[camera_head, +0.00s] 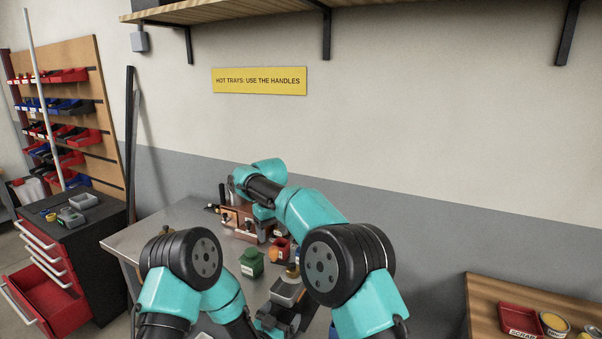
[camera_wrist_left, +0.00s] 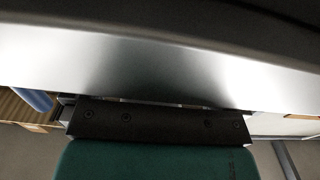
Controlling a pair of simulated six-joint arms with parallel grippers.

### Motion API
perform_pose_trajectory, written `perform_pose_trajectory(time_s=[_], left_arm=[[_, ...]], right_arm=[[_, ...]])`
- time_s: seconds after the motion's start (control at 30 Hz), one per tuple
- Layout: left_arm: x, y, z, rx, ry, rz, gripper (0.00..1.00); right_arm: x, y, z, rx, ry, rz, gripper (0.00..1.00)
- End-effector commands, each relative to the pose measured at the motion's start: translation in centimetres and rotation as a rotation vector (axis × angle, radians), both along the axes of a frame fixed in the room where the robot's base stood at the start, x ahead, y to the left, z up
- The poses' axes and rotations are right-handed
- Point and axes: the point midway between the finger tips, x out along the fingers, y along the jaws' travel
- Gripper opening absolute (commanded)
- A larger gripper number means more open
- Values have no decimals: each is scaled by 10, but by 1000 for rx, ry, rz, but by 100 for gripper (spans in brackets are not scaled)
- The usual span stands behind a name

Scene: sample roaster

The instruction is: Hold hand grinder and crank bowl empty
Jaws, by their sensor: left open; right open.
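A brown wooden box-like unit with dark fittings (camera_head: 232,219) stands at the back of the metal bench; I cannot tell whether it is the hand grinder. My right gripper (camera_head: 262,227) is open beside this unit, partly hidden by my own arm. My left gripper (camera_head: 275,320) is open low at the front of the bench, close to a small grey block-like object (camera_head: 287,292). In the left wrist view, a green surface with a black screwed bar (camera_wrist_left: 160,122) fills the lower middle. No crank or bowl can be made out clearly.
A green labelled container (camera_head: 251,263) and a red container (camera_head: 280,247) stand mid-bench. The bare metal bench (camera_head: 150,232) is clear at left. A red drawer cabinet (camera_head: 50,275) is left; a wooden table with a red scrap tray (camera_head: 520,320) is right.

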Motion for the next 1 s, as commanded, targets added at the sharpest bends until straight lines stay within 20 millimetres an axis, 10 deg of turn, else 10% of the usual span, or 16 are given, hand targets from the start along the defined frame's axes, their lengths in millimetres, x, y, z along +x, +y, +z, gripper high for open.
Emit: perform_pose_trajectory(time_s=[0.43, 1.0], left_arm=[[-67, 33, 0, 0, 1, -1, 100], [-71, 43, 0, 12, 17, 8, 100]], right_arm=[[0, 0, 0, 0, 0, 0, 65], [5, -12, -6, 7, -5, -10, 65]])
